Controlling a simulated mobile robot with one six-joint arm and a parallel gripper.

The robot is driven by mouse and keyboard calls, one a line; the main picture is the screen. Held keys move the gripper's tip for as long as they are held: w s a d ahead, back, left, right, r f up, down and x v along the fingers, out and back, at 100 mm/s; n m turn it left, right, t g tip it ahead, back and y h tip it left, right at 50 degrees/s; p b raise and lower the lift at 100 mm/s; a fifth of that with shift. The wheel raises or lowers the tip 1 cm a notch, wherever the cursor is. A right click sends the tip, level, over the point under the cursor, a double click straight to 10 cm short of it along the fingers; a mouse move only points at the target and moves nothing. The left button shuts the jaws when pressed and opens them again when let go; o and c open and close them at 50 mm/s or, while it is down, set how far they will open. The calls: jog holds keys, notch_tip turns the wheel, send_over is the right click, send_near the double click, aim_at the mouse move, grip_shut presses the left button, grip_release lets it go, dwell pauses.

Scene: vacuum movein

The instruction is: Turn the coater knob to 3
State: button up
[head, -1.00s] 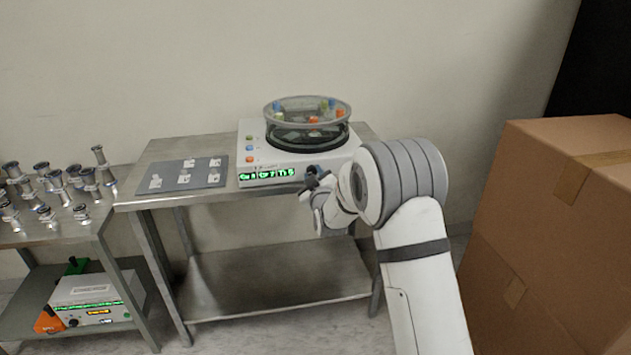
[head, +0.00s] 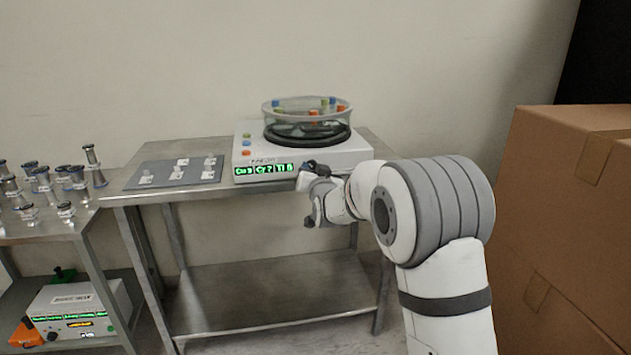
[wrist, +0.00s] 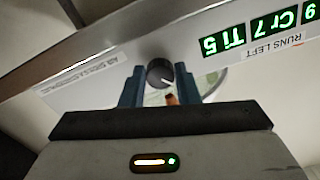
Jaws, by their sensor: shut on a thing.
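The coater (head: 250,150) is a white box on the steel table with a green lit display (head: 265,170) on its front. Its black round knob (wrist: 159,72) shows in the wrist view with a pale pointer mark; I cannot read its setting. My gripper (wrist: 160,86) is shut on the knob, one blue finger on each side. In the head view my gripper (head: 312,170) is at the right of the front panel and the knob is hidden. The wrist view shows the display (wrist: 258,36) turned over, with Ti, Cr and "RUNS LEFT".
A round clear bowl (head: 306,108) with coloured pieces sits on top of the coater. A grey mat (head: 175,172) with small samples lies to its left. Metal fittings (head: 45,182) stand on the left table. Cardboard boxes (head: 570,200) stand close on the right.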

jog(key=shift+r+m+b, duration=0.2)
jog(key=shift+m+b, duration=1.05)
jog(key=shift+m, duration=0.55)
jog(key=o, duration=1)
jog(key=shift+c, duration=0.2)
jog(key=shift+f, duration=0.1)
jog(key=p+v, duration=0.1)
jog(key=v, duration=0.6)
jog(key=shift+s, duration=0.35)
jog(key=shift+d, duration=0.2)
